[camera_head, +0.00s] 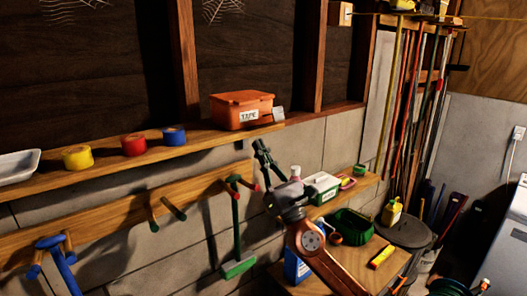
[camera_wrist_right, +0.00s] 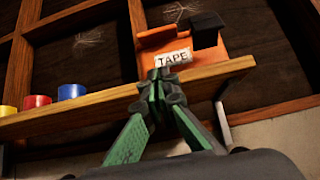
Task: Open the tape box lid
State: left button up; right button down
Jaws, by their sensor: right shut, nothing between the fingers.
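The orange tape box (camera_head: 240,100) stands on the upper wooden shelf, with a white TAPE label on its front. Its lid looks closed in the head view. My right gripper (camera_head: 261,147) is in front of and below the shelf, apart from the box in the head view. In the wrist view its green and black fingers (camera_wrist_right: 159,78) are shut and empty, pointing up towards the label. My left gripper is not in view.
A small grey-white piece (camera_head: 278,114) is by the box's right side. Yellow (camera_head: 77,158), red (camera_head: 134,145) and blue (camera_head: 174,135) tape rolls stand left on the shelf (camera_head: 205,140). Below hang a green-handled tool (camera_head: 238,230) and pegs.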

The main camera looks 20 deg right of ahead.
jog(key=p, duration=0.1)
send_near(244, 98)
jog(key=shift+w+a+f, duration=0.2)
jog(key=shift+w+a, duration=0.1)
jog(key=shift+a, duration=0.2)
jog(key=shift+w+a+f, duration=0.15)
jog(key=shift+w+a, duration=0.1)
jog(key=shift+a, duration=0.2)
notch_tip(244, 98, up, 3)
jog(key=shift+w+r+p, duration=0.1)
jog(key=shift+r+p, duration=0.05)
jog(key=shift+p, duration=0.95)
jog(key=shift+r, duration=0.3)
jog(key=shift+f, duration=0.1)
